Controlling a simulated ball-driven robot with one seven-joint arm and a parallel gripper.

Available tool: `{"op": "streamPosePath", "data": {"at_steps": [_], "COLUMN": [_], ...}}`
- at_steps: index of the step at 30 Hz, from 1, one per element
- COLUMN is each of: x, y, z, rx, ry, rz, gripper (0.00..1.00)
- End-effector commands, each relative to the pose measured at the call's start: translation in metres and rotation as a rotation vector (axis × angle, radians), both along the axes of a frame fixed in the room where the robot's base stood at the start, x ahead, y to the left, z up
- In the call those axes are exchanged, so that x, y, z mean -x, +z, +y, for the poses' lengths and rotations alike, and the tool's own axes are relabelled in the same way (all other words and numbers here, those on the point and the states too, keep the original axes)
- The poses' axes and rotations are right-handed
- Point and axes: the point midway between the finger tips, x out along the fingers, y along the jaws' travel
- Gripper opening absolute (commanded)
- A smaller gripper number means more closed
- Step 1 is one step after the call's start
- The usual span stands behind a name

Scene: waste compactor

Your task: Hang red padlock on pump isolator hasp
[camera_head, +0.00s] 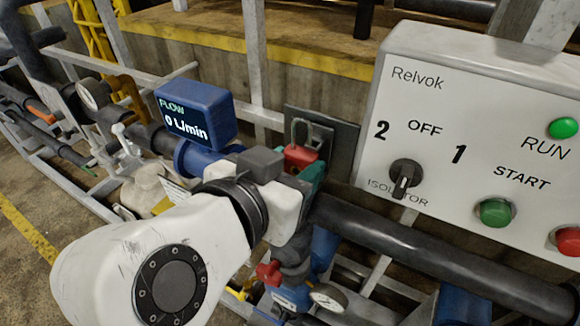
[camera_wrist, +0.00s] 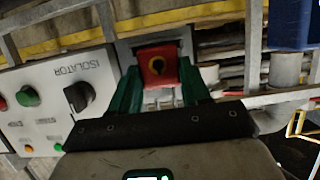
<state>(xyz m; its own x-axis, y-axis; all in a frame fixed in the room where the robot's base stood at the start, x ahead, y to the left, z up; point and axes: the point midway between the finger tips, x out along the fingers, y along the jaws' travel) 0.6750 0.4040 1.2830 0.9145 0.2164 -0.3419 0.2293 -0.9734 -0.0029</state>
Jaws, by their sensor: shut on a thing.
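A red padlock (camera_head: 299,157) stands upright with its metal shackle pointing up, in front of a dark metal plate (camera_head: 345,137) to the left of the control box. In the wrist view the padlock's red body (camera_wrist: 158,66), with a dark round spot on it, sits between the green fingers of my gripper (camera_wrist: 160,88). My gripper (camera_head: 308,175) is shut on it. The plate lies behind the padlock; I cannot make out the hasp clearly, nor whether the shackle passes through it. The isolator switch (camera_head: 404,179) on the box has its white mark roughly upright.
The grey control box (camera_head: 450,120) stands close on the right, with green and red buttons. A blue flow meter (camera_head: 195,115) reading 0 L/min is on the left. A black pipe (camera_head: 430,250) runs below the box.

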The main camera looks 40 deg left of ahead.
Motion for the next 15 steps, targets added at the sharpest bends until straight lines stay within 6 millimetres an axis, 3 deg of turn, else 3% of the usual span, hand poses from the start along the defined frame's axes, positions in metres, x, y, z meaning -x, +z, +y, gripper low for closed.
{"op": "streamPosePath", "data": {"at_steps": [15], "x": [-0.0095], "y": [0.0008], "z": [0.002], "rx": [-0.001], "ry": [0.0], "rz": [-0.002], "gripper": [0.22]}}
